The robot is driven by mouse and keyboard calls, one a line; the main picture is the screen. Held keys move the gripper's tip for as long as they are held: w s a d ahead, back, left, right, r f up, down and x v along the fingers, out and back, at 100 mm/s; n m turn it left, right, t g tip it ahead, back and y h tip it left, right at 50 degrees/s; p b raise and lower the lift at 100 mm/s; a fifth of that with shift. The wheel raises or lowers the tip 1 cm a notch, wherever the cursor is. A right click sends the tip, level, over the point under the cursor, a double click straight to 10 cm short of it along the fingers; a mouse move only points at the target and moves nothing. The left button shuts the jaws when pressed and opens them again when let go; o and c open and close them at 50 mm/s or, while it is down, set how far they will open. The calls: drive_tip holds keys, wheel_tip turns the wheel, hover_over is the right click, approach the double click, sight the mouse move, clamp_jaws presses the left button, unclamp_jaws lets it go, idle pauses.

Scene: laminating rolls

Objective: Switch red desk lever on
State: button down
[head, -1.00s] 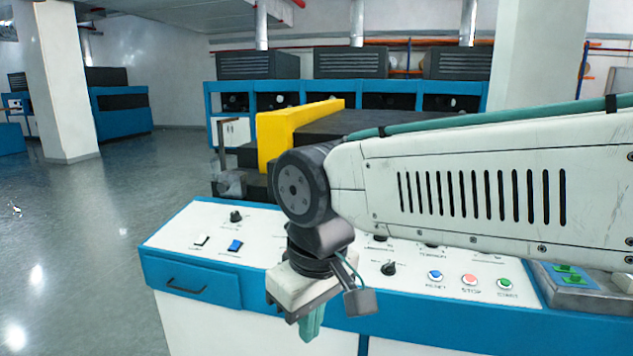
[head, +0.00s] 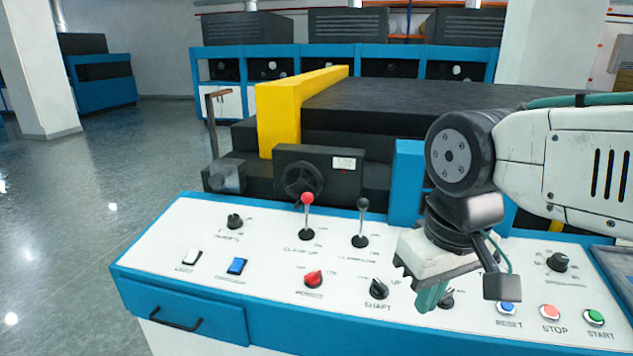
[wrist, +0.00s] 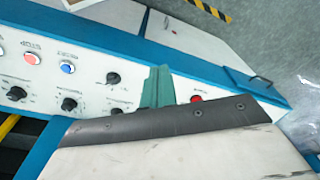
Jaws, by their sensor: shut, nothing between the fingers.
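The red-knobbed lever (head: 307,203) stands upright on the white desk panel, left of a grey-knobbed lever (head: 361,210). My gripper (head: 430,297) has teal fingers pointing down over the panel, to the right of and nearer than both levers. It is shut and empty, and apart from the red lever. The shut fingers (wrist: 157,88) also show in the wrist view. A red part there (wrist: 196,99) is half hidden by my wrist; I cannot tell whether it is the lever or the red rotary knob.
A red rotary knob (head: 314,279) and a black shaft knob (head: 377,289) lie in front of the levers. Blue reset (head: 508,308), red stop (head: 551,312) and green start (head: 593,317) buttons are at right. A handwheel (head: 302,180) stands behind the red lever.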

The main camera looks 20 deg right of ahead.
drive_tip(key=w+a+r+m+t+h, duration=0.1)
drive_tip(key=w+r, duration=0.3)
drive_tip(key=w, duration=1.6)
drive_tip(key=w+a+r+m+t, duration=0.1)
drive_tip(key=w+r+m, duration=0.3)
drive_tip(key=w, duration=1.7)
drive_tip(key=shift+w+a+h, duration=0.15)
drive_tip(key=shift+w+h, duration=0.05)
drive_tip(key=shift+h, duration=0.2)
drive_tip(key=shift+f, duration=0.2)
hover_over(307, 214)
drive_tip(key=w+d, duration=0.1)
drive_tip(key=w, duration=0.2)
drive_tip(key=shift+d+f, duration=0.15)
drive_tip(key=shift+f, duration=4.45)
